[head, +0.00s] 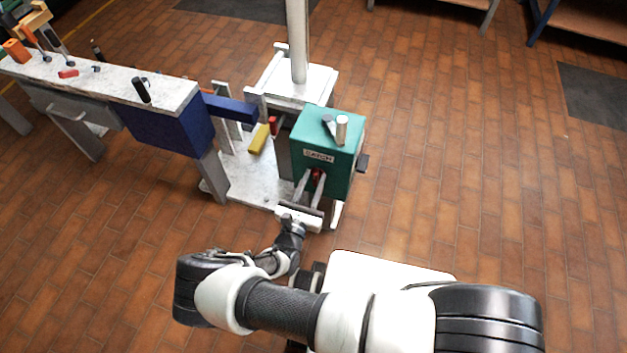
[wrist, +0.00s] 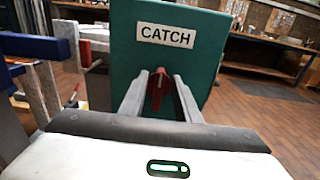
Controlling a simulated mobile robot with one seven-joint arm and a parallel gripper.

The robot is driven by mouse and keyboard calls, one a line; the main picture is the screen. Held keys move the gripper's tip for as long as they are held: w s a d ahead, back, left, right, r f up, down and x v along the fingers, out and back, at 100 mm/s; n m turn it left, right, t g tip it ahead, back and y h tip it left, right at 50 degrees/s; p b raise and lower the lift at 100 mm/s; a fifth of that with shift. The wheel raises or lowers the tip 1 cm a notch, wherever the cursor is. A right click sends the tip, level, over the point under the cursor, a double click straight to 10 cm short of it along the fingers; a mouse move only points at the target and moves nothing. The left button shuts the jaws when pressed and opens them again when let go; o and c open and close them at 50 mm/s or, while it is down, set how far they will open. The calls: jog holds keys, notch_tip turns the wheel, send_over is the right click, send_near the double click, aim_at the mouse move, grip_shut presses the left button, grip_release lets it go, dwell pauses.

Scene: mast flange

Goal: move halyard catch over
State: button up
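The catch is a teal box (head: 340,157) with a white "CATCH" label (head: 318,157); the box (wrist: 205,55) and label (wrist: 166,36) fill the upper middle of the wrist view. A small red lever (wrist: 157,88) sits on its front face below the label, nearly upright. The lever also shows in the head view (head: 317,176), partly hidden by my fingers. My gripper (head: 312,174) is at the box front. In the wrist view its two fingers (wrist: 158,84) stand either side of the lever, with narrow gaps visible, so it looks open. Contact at the tips is hard to tell.
A white mast (head: 298,45) rises from a pale base behind the box. A blue bar (head: 231,108) and a yellow block (head: 259,139) are left of it. A workbench (head: 120,86) with tools stands at the left. The brick floor (head: 470,150) on the right is clear.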

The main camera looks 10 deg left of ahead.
jog(key=shift+w, duration=0.15)
jog(key=shift+c, duration=0.5)
grip_shut()
